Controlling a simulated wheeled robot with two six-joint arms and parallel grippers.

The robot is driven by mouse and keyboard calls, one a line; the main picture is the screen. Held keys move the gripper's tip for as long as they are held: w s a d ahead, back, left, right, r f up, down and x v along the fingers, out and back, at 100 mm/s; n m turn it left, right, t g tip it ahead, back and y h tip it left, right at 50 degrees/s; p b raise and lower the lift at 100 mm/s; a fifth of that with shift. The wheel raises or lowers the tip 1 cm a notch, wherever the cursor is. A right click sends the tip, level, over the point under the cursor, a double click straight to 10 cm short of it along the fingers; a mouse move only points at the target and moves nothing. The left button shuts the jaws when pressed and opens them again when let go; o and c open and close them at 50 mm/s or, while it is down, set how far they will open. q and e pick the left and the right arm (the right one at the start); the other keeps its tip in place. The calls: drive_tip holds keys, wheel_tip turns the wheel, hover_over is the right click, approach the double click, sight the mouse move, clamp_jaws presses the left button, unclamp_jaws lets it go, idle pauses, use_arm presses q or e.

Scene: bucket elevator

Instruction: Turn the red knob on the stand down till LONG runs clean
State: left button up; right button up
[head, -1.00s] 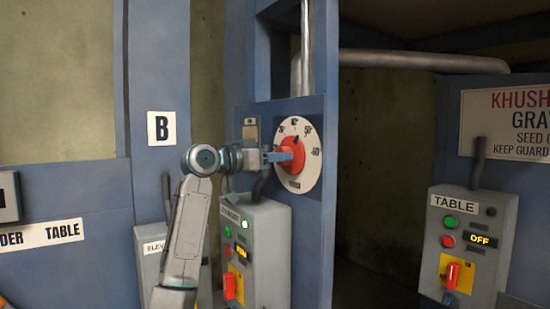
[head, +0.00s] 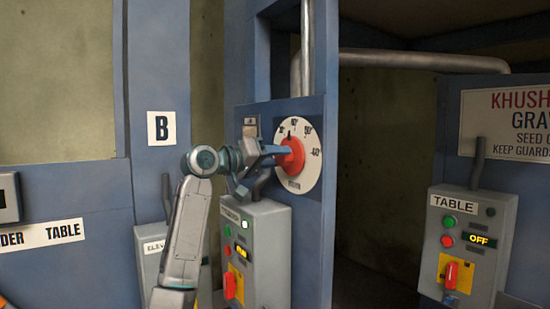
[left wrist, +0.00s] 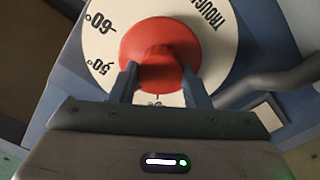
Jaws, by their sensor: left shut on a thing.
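The red knob (head: 293,154) sits at the middle of a round white dial (head: 308,178) with black number marks, on a blue post. My left gripper (head: 282,156) reaches it from the left and is shut on the knob. In the left wrist view the knob (left wrist: 160,52) sits between the two fingers, and the dial (left wrist: 215,55) shows "60", "50" and part of the word "TROUGH". The knob's black pointer aims up and slightly left in the head view. My right gripper is in neither view. No sign reading LONG is legible.
A grey control box (head: 262,255) with a lit green button and a red switch stands just below the dial. A TABLE box (head: 463,245) reading OFF is at the right. A pipe (head: 420,62) runs behind. A dark open gap lies right of the post.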

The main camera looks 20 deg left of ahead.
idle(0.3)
use_arm(q)
drive_tip(key=o, duration=1)
drive_tip(key=shift+c, duration=0.2)
drive_tip(key=shift+a, duration=0.1)
drive_tip(key=shift+s+a, duration=0.1)
drive_tip(key=shift+s, duration=0.05)
drive_tip(key=b+v, duration=0.5)
drive_tip(key=v, duration=0.5)
drive_tip(key=shift+s, duration=0.2)
